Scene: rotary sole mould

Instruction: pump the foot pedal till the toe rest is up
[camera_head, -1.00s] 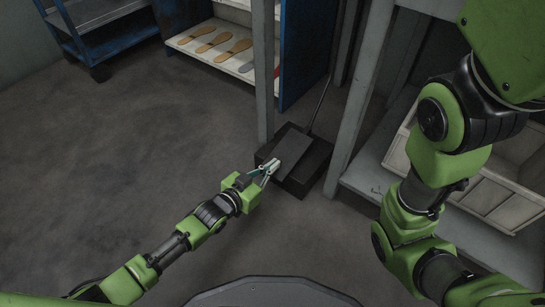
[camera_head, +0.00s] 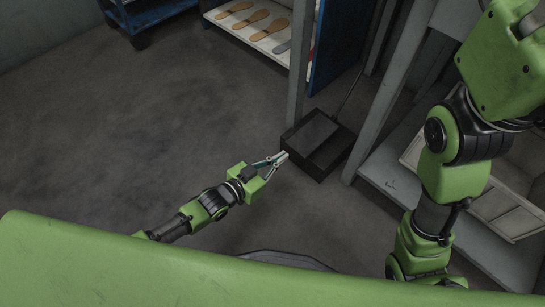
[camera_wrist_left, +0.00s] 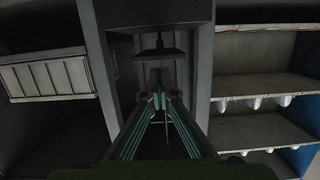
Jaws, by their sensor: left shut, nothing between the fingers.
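The foot pedal (camera_head: 314,132) is a dark plate on a black box-shaped base (camera_head: 330,155) on the floor, beside a grey post. A thin rod rises from its back. My left gripper (camera_head: 284,157) is shut and empty, low at the near left side of the pedal base. I cannot tell whether its tips touch the base. In the left wrist view the closed fingers (camera_wrist_left: 159,101) point forward. My right arm shows at the right, but its gripper is out of view. I cannot make out the toe rest.
Grey posts (camera_head: 297,70) stand behind and right of the pedal. A shelf with shoe soles (camera_head: 255,20) is at the back, beside a blue panel. A pale crate (camera_head: 500,205) is on a low ledge at right. The floor at left is clear.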

